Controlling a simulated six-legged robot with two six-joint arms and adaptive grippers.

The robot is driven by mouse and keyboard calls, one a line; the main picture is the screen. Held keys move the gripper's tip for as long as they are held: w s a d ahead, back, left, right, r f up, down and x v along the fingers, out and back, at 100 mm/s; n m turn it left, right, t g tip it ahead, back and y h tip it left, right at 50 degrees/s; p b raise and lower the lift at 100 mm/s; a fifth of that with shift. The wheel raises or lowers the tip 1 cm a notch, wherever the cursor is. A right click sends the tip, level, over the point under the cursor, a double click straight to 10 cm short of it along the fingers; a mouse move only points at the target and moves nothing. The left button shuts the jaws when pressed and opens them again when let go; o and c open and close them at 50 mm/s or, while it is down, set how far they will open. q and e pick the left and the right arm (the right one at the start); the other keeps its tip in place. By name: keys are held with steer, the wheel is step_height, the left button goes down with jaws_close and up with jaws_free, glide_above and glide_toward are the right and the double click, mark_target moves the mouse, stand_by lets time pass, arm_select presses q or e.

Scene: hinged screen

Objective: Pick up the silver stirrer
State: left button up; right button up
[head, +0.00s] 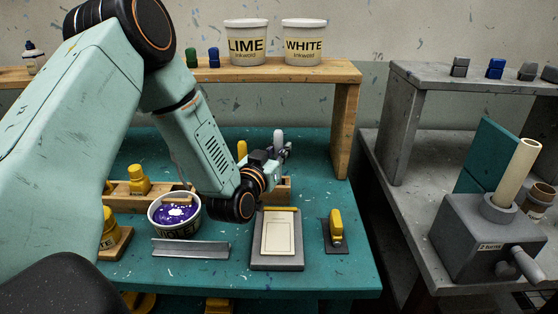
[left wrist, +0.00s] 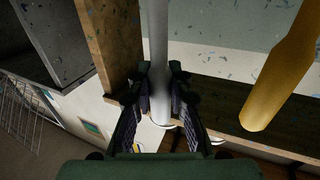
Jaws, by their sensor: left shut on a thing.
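The silver stirrer shows in the head view as a pale grey rounded handle (head: 278,138) standing upright at the back of the teal table. In the left wrist view the stirrer (left wrist: 158,45) is a smooth grey rod between the fingers. My left gripper (head: 284,153) is shut on it, with the fingers (left wrist: 159,92) on both sides of the rod. The stirrer's lower end is hidden behind my wrist in the head view, so I cannot tell whether it still sits in the wooden rack (head: 285,195). My right gripper is not in view.
The wooden shelf's leg (head: 345,130) is to the right. A purple paint tub (head: 157,222), metal strip (head: 190,249) and grey block (head: 277,263) lie in front.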

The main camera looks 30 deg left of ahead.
arm_select(q)
steer(key=shift+s+d+r, duration=0.1)
steer(key=shift+d+r, duration=0.1)
jaws_close()
